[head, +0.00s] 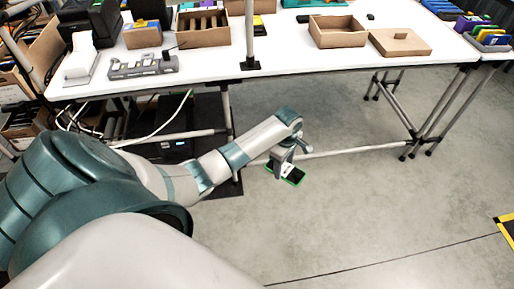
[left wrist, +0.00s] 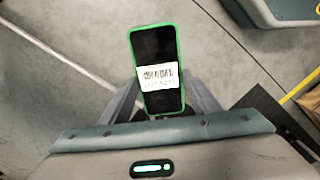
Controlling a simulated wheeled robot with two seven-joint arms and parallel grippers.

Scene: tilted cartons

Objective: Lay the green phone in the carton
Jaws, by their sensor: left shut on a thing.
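The green phone (head: 295,175) hangs in my left gripper (head: 284,167), in front of the table and below its top. In the left wrist view the phone (left wrist: 152,45) has a green rim, a dark face and a white barcode label. The gripper's fingers (left wrist: 160,100) are shut on its lower part from both sides. An open, empty-looking carton (head: 337,40) stands on the table at the back, up and right of the gripper. Another open carton (head: 203,38) with dividers stands further left. I cannot tell which carton is meant. My right gripper is not in view.
The white table (head: 280,58) has its front edge between the phone and the cartons. A brown lid with a knob (head: 400,48) lies right of the open carton. A post (head: 249,35) rises at the table's front edge. A grey organizer (head: 143,67) sits at left.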

